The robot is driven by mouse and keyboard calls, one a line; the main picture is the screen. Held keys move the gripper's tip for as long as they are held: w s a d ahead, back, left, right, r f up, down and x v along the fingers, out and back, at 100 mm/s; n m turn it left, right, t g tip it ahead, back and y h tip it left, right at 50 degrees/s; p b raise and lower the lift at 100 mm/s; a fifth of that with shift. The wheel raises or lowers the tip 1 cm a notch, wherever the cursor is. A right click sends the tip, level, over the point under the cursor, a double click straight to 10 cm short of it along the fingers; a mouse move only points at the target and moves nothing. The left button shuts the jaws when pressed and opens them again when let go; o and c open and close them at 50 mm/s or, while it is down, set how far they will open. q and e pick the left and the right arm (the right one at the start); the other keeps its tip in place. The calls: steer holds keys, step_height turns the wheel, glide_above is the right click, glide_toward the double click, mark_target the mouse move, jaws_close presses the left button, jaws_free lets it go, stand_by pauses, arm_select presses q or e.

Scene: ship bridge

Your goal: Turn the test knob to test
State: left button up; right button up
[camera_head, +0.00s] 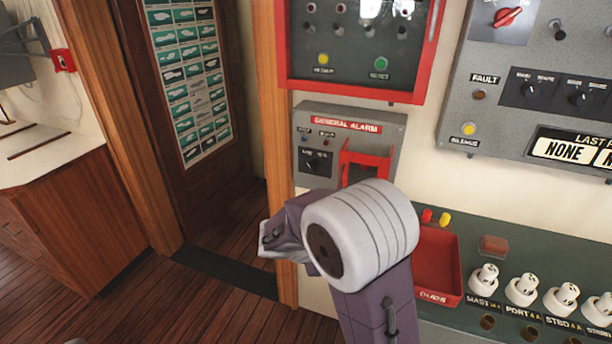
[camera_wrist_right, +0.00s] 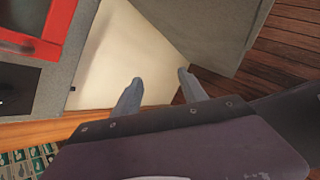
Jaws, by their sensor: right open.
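A grey General Alarm panel (camera_head: 349,127) is on the wall in the middle of the head view. It carries a small black knob (camera_head: 318,162) at its left, beside a red guard frame (camera_head: 366,158). The knob's lettering is too small to read, so I cannot tell surely that it is the test knob. My right arm stands in front of and below this panel, hiding part of the guard. In the right wrist view, my right gripper (camera_wrist_right: 158,90) is open and empty, its fingertips apart over cream wall. My left gripper is not in view.
A red-framed alarm cabinet (camera_head: 352,93) hangs above the panel. A grey panel (camera_head: 500,110) with switches is at right. Below it, a red tray (camera_head: 437,264) and several white plugs sit on a dark green console (camera_head: 560,250). A wooden door post stands at left.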

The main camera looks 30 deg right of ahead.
steer(key=w+d+r+n+t+h+b, duration=0.25)
steer(key=w+n+t, duration=0.2)
steer(key=w, duration=0.45)
steer(key=n+t+h+b, duration=0.3)
steer(key=n+t, duration=0.2)
steer(key=n, duration=0.2)
glide_toward(311, 169)
steer(key=x, duration=1)
steer(key=shift+w+p, duration=0.1)
steer(key=shift+p, duration=0.25)
